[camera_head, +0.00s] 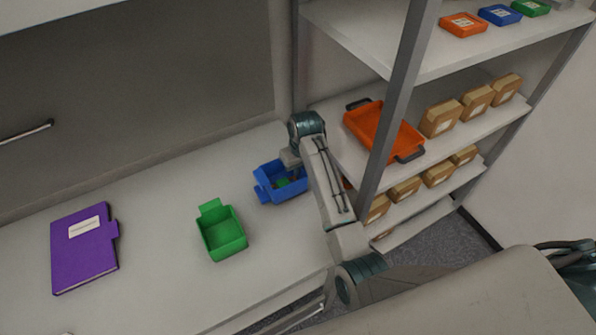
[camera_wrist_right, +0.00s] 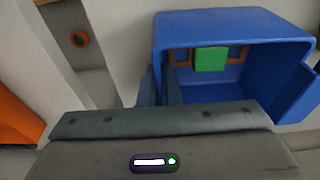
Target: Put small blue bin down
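The small blue bin (camera_head: 266,187) is at the right end of the white table, beside the shelf, with small green and orange pieces inside. In the right wrist view the blue bin (camera_wrist_right: 225,30) shows a green block and orange-brown pieces in it. My right gripper (camera_head: 291,159) is at the bin's near-shelf rim. In the wrist view its two fingers (camera_wrist_right: 160,88) are close together on either side of the bin's wall. The bin looks upright, at or just above the table; I cannot tell whether it touches. My left gripper is not in view.
A green bin (camera_head: 222,235) stands left of the blue one. A purple binder (camera_head: 82,250) lies at the far left of the table (camera_head: 160,225). The shelf's upright post (camera_head: 390,110) stands close to my right arm; an orange tray (camera_head: 375,128) and several tan boxes sit on the shelves.

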